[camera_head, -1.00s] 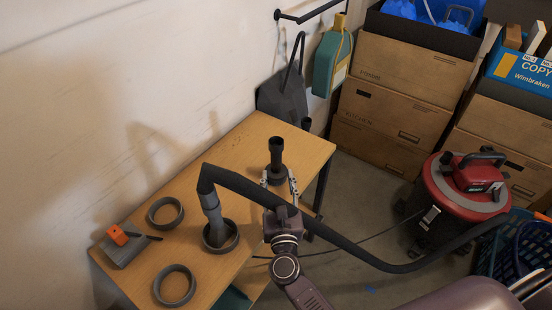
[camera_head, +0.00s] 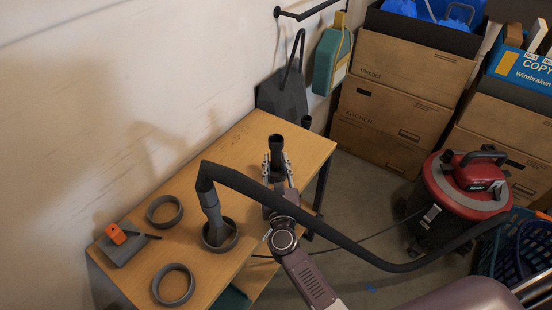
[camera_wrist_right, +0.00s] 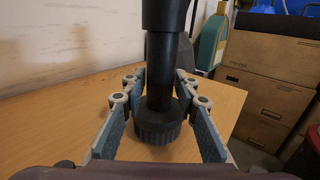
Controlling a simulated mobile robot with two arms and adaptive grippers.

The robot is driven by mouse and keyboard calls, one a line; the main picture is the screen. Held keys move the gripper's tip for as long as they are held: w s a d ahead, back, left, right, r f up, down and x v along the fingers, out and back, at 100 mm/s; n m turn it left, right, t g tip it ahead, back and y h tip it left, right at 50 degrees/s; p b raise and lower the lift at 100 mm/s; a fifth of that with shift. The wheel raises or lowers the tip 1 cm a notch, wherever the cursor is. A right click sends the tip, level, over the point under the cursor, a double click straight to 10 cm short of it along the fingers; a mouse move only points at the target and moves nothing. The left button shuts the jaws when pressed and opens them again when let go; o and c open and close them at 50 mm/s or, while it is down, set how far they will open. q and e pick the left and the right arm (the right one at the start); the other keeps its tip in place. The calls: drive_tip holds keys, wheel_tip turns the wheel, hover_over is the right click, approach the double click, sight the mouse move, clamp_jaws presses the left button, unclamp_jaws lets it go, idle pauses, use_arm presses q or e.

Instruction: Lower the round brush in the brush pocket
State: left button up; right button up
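The round brush (camera_head: 276,150) is a dark upright tube with a wider ribbed round foot. It stands on the wooden table near the right edge; in the right wrist view its foot (camera_wrist_right: 158,122) rests on the wood. My right gripper (camera_head: 277,162) is at the brush, one finger on each side of the tube. The right wrist view shows the gripper (camera_wrist_right: 158,90) open, with gaps between both fingers and the tube. I cannot tell which thing is the brush pocket. Three grey rings lie on the table, two of them empty (camera_head: 165,212) (camera_head: 173,285). My left gripper is not in view.
The third ring (camera_head: 230,243) has the end of a black hose (camera_head: 230,178) in it. The hose arches over my right arm to a red vacuum (camera_head: 466,188). A grey block with an orange part (camera_head: 118,234) lies at left. Cardboard boxes (camera_head: 385,120) stand behind.

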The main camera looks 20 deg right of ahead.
sight(277, 156)
clamp_jaws()
drive_tip(key=shift+r+p, duration=1.7)
drive_tip(key=shift+r, duration=0.35)
